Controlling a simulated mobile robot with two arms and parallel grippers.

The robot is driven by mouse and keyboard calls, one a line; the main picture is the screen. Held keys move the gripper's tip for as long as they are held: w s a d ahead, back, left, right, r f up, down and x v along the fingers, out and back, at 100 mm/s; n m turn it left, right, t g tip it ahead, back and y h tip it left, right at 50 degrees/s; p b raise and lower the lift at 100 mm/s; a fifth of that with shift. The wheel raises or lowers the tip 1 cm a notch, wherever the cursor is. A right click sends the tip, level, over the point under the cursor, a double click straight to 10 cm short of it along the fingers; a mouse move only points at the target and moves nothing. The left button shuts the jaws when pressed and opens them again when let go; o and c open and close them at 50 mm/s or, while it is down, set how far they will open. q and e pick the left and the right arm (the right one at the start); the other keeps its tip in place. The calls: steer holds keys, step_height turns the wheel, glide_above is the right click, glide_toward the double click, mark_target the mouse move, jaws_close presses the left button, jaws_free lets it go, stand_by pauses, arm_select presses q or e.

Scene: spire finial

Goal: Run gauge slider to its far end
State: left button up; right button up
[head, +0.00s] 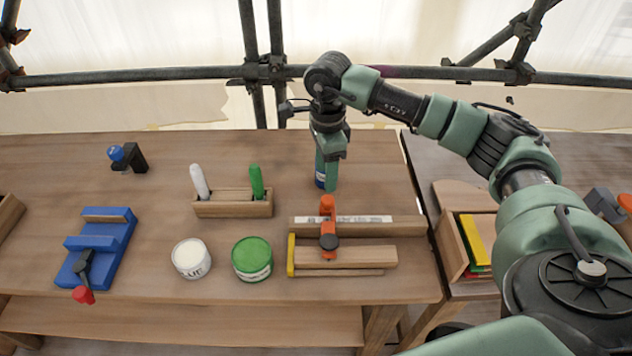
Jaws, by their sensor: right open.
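The gauge (372,256) is a wooden fence-like block at the front right of the bench, with a white printed scale (358,219) along its back rail and a yellow end piece (291,255) at its left. The orange slider (328,208) with a dark knob sits across it, left of the middle. My right gripper (329,155) points down behind the gauge, apart from the slider, and is open. My left gripper is out of view.
A white tin (191,259) and a green tin (252,260) stand left of the gauge. Behind them a wooden holder (232,208) carries a white and a green marker. A blue clamp fixture (97,246) is at left. A wooden box (450,240) stands right of the gauge.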

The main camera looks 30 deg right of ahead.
mark_target(327, 198)
steer(key=f, duration=0.1)
steer(key=s+f+p, duration=0.1)
steer(key=f, duration=0.2)
steer(key=shift+s+f, duration=0.25)
steer(key=shift+s, duration=0.1)
steer(key=shift+w+f+p, duration=0.15)
steer(key=shift+f+p, duration=0.1)
steer(key=shift+f, duration=0.3)
steer(key=shift+w+f+p, duration=0.15)
steer(key=shift+f+p, duration=0.05)
steer(key=shift+f, duration=0.55)
steer(key=c, duration=1)
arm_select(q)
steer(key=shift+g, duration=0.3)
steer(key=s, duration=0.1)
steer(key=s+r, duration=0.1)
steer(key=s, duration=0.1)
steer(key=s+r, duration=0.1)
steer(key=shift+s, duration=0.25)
arm_select(e)
jaws_close()
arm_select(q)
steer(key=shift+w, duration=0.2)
arm_select(e)
steer(key=shift+r, duration=0.1)
